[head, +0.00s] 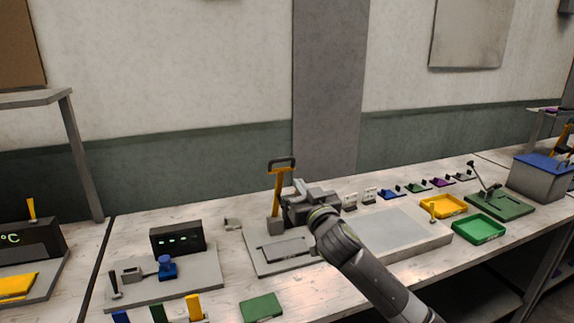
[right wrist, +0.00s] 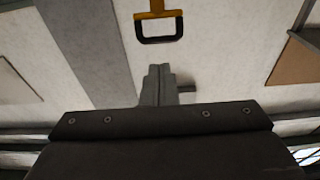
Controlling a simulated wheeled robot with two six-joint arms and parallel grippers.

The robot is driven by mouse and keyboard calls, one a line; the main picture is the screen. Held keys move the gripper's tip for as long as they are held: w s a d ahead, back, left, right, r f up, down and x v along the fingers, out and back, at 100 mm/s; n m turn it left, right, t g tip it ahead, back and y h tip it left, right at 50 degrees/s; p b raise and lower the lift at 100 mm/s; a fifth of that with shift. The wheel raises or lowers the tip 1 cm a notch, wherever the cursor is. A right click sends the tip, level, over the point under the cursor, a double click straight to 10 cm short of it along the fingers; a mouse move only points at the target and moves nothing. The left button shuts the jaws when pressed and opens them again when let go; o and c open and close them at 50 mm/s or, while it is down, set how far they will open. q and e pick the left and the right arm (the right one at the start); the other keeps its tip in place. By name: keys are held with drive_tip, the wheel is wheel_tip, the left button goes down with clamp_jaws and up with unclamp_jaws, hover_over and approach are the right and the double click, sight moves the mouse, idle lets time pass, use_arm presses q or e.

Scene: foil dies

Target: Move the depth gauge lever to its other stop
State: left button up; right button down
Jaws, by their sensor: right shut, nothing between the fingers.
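A yellow lever (head: 277,187) with a dark loop handle stands upright from a grey block on a grey plate (head: 262,258). No label shows whether it is the depth gauge lever. Its loop handle (right wrist: 158,28) shows at the top of the right wrist view, apart from the fingertips. My right gripper (head: 298,188) is beside the lever, just right of it, shut and empty. Its closed fingers also show in the right wrist view (right wrist: 158,84). My arm hides part of the plate. Another lever (head: 481,176) stands tilted on a green base at the right. My left gripper is out of view.
A flat grey bed (head: 385,228) lies right of the plate, behind my arm. Yellow (head: 444,206) and green (head: 479,229) trays are further right. A unit with a dark display (head: 178,239) and a blue knob is at left. A green block (head: 261,307) lies in front.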

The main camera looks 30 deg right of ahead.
sight(283, 161)
drive_tip(key=p+x, duration=0.2)
drive_tip(key=x, duration=0.5)
drive_tip(key=shift+w+r+p, duration=0.2)
drive_tip(key=shift+w+p, duration=0.1)
drive_tip(key=shift+w, duration=0.05)
drive_tip(key=shift+p+x, duration=0.35)
drive_tip(key=shift+x, duration=0.7)
drive_tip(key=shift+f, duration=0.15)
